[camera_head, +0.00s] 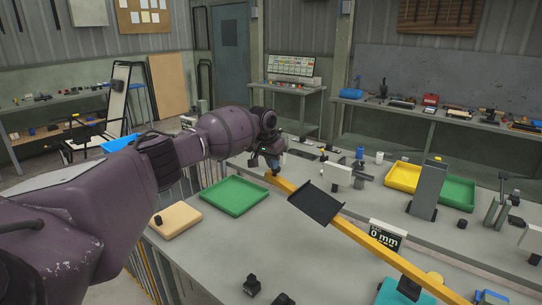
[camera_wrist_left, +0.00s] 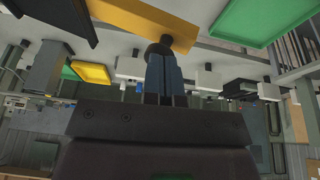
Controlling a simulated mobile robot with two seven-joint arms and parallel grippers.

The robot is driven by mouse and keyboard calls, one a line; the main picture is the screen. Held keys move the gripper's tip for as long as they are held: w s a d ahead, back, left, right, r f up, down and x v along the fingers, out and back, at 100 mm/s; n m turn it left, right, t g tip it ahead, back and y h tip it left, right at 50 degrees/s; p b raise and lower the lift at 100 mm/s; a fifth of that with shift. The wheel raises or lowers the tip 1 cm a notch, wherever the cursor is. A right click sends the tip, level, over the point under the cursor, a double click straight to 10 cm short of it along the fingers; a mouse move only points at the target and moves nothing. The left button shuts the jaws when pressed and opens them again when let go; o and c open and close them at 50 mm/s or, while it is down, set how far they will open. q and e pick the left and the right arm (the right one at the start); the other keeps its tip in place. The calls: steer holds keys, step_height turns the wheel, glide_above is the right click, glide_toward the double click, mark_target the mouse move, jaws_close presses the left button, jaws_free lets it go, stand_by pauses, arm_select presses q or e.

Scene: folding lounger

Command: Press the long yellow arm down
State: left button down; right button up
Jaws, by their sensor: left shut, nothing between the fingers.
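The long yellow arm (camera_head: 360,237) runs diagonally over the grey table, from its far end near the middle of the head view to the lower right. A flat black plate (camera_head: 316,203) sits across it. My left gripper (camera_head: 274,172) points down at the arm's far end. In the left wrist view its blue fingers (camera_wrist_left: 161,56) are together and empty, right by a dark round piece at the end of the yellow arm (camera_wrist_left: 145,22). I cannot tell whether they touch. My right gripper is not in view.
A display sign reading "0 mm" (camera_head: 387,236) stands beside the arm. A green tray (camera_head: 234,196) and a tan board (camera_head: 174,220) lie left of it. A grey block (camera_head: 427,190) and a yellow tray (camera_head: 403,176) stand behind. Small black parts (camera_head: 251,285) lie at the front.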

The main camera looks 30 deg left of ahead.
mark_target(268, 179)
arm_select(q)
steer(key=shift+h, duration=0.9)
steer(key=f+b, duration=0.1)
steer(key=f, duration=0.1)
steer(key=a+f+b, duration=0.1)
steer(key=f, duration=0.2)
steer(key=a+f+b, duration=0.1)
steer(key=f, duration=0.1)
steer(key=shift+f, duration=0.2)
step_height(268, 179, down, 10)
steer(key=a+b, duration=0.1)
steer(key=b, duration=0.5)
steer(key=shift+a+r, duration=0.15)
steer(key=shift+a, duration=0.25)
